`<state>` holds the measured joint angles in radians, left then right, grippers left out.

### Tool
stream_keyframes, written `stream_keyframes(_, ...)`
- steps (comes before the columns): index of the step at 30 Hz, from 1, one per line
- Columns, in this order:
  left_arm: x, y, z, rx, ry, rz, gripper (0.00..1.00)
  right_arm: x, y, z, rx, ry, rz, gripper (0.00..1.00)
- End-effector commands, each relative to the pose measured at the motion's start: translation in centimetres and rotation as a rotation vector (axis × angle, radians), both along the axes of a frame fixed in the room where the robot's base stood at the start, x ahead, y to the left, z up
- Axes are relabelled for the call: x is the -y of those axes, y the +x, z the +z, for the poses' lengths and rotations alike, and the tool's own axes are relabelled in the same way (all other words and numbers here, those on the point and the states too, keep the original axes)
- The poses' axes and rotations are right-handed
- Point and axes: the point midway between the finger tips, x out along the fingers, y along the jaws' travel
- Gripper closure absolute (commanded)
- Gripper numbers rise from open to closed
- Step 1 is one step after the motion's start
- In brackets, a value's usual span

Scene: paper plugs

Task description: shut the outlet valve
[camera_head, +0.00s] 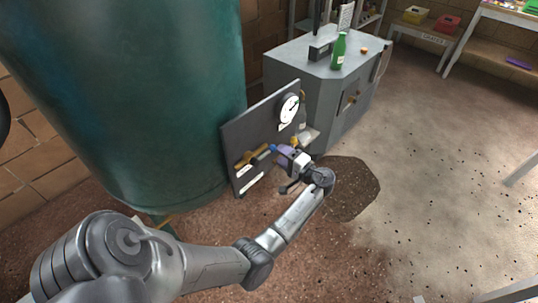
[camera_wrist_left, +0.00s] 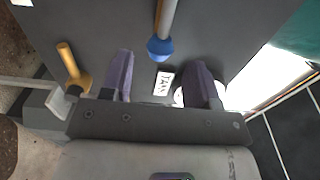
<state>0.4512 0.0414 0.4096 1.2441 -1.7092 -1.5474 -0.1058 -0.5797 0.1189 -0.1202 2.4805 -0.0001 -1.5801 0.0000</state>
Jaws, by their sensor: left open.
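A dark upright panel (camera_head: 240,135) stands beside the green tank. It carries a round gauge (camera_head: 289,107), a blue-tipped lever (camera_head: 266,152) and a yellow-orange handle (camera_head: 246,161). I cannot read which of these is the outlet valve. My left gripper (camera_head: 281,152) is at the panel's front, open. In the left wrist view its two purple fingers (camera_wrist_left: 161,62) stand apart. The lever's blue ball (camera_wrist_left: 159,48), on a grey rod, lies between and just beyond the fingertips; contact is not clear. An orange handle (camera_wrist_left: 73,66) is left of the fingers. My right gripper is not in view.
The large green tank (camera_head: 130,90) fills the left. A grey cabinet (camera_head: 318,85) with a green bottle (camera_head: 339,50) stands behind the panel. A dark patch (camera_head: 352,188) lies on the floor. A small label (camera_wrist_left: 163,83) sits between the fingers. Floor at right is mostly clear.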

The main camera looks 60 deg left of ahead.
Motion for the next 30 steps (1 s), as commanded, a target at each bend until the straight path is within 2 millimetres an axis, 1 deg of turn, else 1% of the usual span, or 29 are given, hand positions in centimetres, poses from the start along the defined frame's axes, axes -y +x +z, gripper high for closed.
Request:
stream_keyframes(7,-0.6,-0.3,0.0,-0.001,0.001,0.001,0.45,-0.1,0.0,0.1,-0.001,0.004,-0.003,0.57)
stream_keyframes(24,-3.2,-1.3,0.0,-0.002,0.001,0.001,0.45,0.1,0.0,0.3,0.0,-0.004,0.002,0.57)
stream_keyframes(30,-3.7,-1.5,0.0,-0.001,0.001,0.001,0.45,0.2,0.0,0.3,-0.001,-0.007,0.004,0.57)
